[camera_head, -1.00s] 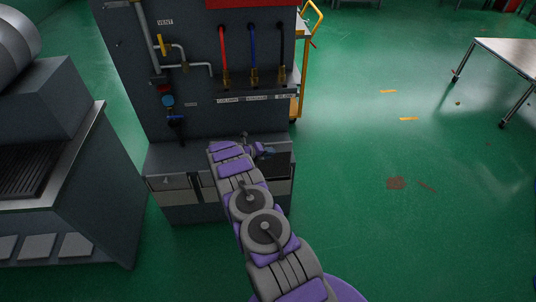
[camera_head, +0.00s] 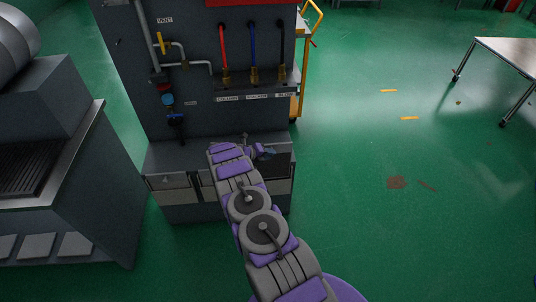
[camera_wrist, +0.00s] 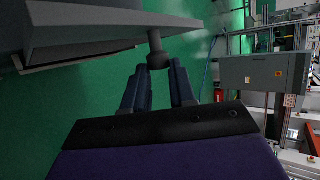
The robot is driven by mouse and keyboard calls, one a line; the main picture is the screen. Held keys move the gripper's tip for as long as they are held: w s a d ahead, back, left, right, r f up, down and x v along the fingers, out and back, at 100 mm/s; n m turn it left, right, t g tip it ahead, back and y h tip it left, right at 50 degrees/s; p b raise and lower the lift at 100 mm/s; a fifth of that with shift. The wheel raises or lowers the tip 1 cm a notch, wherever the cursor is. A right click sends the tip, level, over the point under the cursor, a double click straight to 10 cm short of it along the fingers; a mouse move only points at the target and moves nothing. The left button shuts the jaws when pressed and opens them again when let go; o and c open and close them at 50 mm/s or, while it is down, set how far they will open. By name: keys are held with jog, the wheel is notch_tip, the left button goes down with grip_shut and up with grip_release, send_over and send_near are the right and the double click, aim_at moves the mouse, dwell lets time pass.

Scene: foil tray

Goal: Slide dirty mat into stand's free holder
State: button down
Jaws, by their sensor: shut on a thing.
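The stand (camera_head: 218,165) is a low dark grey ledge at the foot of the grey pipe panel, with several pale-fronted holders. The left holder front (camera_head: 176,182) is clear to see; my arm partly covers the middle ones. My gripper (camera_head: 262,151) is over the right part of the stand, beside a dark panel (camera_head: 277,164). The knob's stem joins a grey flat plate (camera_wrist: 110,27). I cannot tell which surface is the dirty mat.
A grill unit (camera_head: 75,190) stands at the left. A yellow trolley (camera_head: 305,60) is behind the panel's right side. A metal table (camera_head: 510,52) is far right. The green floor (camera_head: 350,150) is open on the right, with brown stains (camera_head: 396,183).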

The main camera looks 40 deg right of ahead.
jog(key=shift+f, duration=1.35)
